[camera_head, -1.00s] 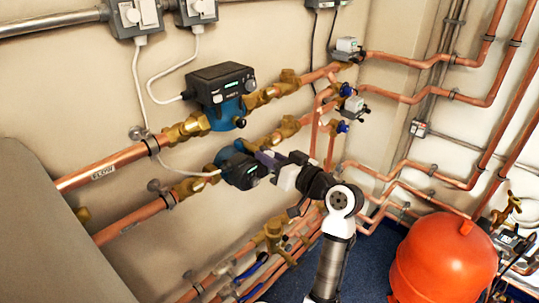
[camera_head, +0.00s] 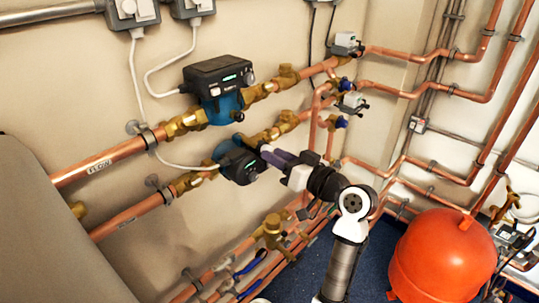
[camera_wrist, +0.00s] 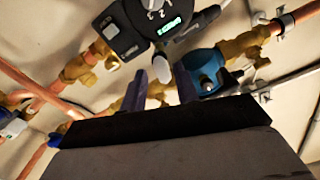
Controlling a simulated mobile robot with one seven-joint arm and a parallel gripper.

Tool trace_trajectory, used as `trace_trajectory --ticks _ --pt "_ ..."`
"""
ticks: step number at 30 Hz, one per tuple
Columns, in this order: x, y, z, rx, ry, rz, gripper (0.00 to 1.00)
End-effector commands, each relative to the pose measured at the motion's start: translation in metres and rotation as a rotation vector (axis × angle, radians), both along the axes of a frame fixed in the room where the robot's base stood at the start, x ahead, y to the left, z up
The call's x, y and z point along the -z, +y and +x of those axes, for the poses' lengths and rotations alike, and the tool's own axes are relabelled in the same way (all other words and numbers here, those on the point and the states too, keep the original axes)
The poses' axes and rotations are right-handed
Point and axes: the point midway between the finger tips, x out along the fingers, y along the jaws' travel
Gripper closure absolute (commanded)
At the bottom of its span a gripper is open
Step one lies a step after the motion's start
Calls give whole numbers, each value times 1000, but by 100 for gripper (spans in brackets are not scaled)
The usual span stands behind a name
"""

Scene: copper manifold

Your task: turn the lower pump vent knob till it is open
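The lower pump (camera_head: 238,165) has a dark head with a small green display and a blue body, set in the lower copper pipe. My gripper (camera_head: 266,152) is just right of its head in the head view. In the wrist view two dark fingers of my gripper (camera_wrist: 160,80) stand apart. A pale grey rounded piece (camera_wrist: 162,68), which looks like the vent knob, shows between them; I cannot tell whether they touch it. Above it is a dark pump head (camera_wrist: 150,20) with a numbered face and lit green display. In the head view I cannot make out the lower vent knob.
The upper pump (camera_head: 219,84) sits above, with its own grey knob at its right front. Brass valves (camera_head: 273,232) and copper pipes run below and beside my arm. A red tank (camera_head: 443,262) stands at the lower right.

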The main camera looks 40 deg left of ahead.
Motion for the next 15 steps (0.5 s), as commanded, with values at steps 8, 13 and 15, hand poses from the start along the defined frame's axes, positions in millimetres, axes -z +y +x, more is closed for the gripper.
trace_trajectory --ticks 8,13,15 --pt "3 -66 -4 7 -2 1 69" --pt "2 -93 -6 3 -1 1 69" --pt "1 -99 -7 1 -1 1 69"
